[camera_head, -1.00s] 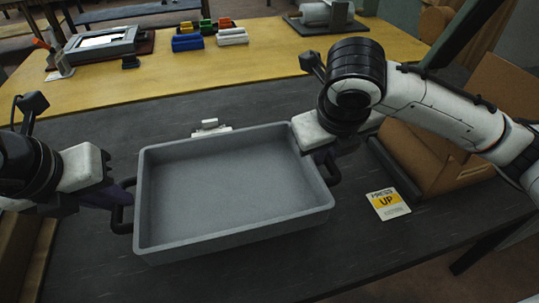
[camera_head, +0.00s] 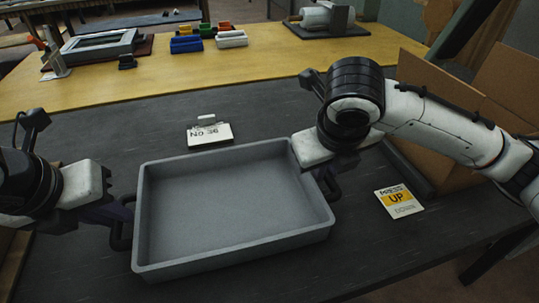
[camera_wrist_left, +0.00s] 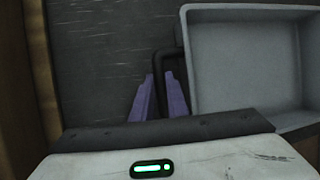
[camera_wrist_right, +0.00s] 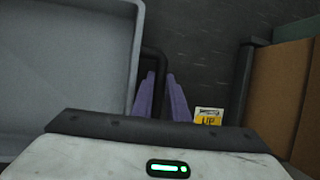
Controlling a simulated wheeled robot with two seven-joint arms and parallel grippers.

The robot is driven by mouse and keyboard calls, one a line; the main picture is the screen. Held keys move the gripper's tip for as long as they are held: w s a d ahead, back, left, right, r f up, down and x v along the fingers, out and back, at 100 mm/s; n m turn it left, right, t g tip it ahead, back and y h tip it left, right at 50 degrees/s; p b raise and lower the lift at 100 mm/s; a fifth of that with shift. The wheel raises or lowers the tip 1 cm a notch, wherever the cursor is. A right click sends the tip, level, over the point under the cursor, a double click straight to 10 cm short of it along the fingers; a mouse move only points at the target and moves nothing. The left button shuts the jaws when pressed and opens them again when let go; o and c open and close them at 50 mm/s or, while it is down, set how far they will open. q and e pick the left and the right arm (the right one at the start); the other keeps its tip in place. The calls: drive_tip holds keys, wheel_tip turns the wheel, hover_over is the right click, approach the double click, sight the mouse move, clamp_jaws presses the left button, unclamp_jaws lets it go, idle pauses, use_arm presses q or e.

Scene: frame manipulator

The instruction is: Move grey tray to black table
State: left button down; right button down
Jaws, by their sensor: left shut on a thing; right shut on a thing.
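The grey tray (camera_head: 240,262) is empty and roughly level over the black table (camera_head: 85,265). I cannot tell whether its base touches the tabletop. My left gripper (camera_head: 119,213) is shut on the tray's left black handle, which also shows between the purple fingers in the left wrist view (camera_wrist_left: 161,80). My right gripper (camera_head: 325,176) is at the right handle, partly hidden by my wrist. In the right wrist view its purple fingers (camera_wrist_right: 160,82) are shut on that handle.
A small "No 36" sign (camera_head: 210,136) stands just behind the tray. A yellow table (camera_head: 250,75) with several coloured bins is at the back.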

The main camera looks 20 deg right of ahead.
use_arm(q)
drive_tip(key=shift+f, duration=0.1)
use_arm(e)
drive_tip(key=shift+f, duration=0.1)
use_arm(q)
drive_tip(key=c, duration=1.7)
unclamp_jaws()
drive_tip(key=shift+c, duration=0.2)
use_arm(e)
drive_tip(key=c, duration=1.7)
unclamp_jaws()
drive_tip(key=shift+c, duration=0.2)
drive_tip(key=shift+a+r, duration=0.1)
drive_tip(key=shift+r, duration=0.15)
use_arm(q)
drive_tip(key=v, duration=1.2)
use_arm(e)
drive_tip(key=v, duration=1.1)
drive_tip(key=shift+s+r, duration=0.15)
drive_tip(key=shift+r, duration=0.1)
